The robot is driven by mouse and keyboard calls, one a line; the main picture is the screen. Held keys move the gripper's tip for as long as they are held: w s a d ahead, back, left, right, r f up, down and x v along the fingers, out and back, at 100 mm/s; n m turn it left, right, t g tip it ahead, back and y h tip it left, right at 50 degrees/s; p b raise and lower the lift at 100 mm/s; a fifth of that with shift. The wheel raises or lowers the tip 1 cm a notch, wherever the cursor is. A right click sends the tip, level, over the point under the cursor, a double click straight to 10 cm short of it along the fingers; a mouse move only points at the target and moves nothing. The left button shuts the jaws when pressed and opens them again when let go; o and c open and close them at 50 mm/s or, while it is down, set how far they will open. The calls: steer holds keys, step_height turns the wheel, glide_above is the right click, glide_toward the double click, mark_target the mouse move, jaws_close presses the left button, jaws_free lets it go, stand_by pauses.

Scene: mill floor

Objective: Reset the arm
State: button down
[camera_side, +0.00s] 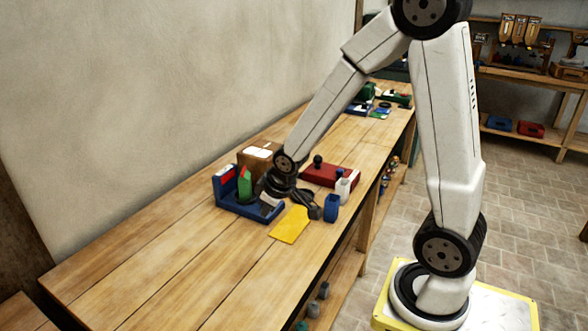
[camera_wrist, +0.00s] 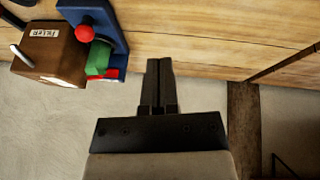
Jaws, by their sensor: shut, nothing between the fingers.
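My gripper (camera_wrist: 160,65) shows in the wrist view with its two dark fingers together and nothing between them. Bare wooden tabletop lies behind the fingertips. In the side view my arm reaches down over the workbench (camera_side: 150,255), with its dark end among the items there. The fingertips are hard to pick out against them in that view.
A blue fixture (camera_side: 226,194) with red and green parts stands close by; it also shows in the wrist view (camera_wrist: 108,22). A brown box (camera_wrist: 50,55) is beside it. A yellow sheet (camera_side: 290,225), blue cup (camera_side: 331,208), white bottle (camera_side: 342,190) and red case (camera_side: 325,174) lie nearby. The bench's near left is clear.

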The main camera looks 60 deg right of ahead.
steer(key=s+a+m+g+y, duration=0.1)
steer(key=s+a+g, duration=0.1)
steer(key=s+a, duration=0.5)
steer(key=shift+s+m, duration=0.3)
steer(key=shift+s, duration=0.65)
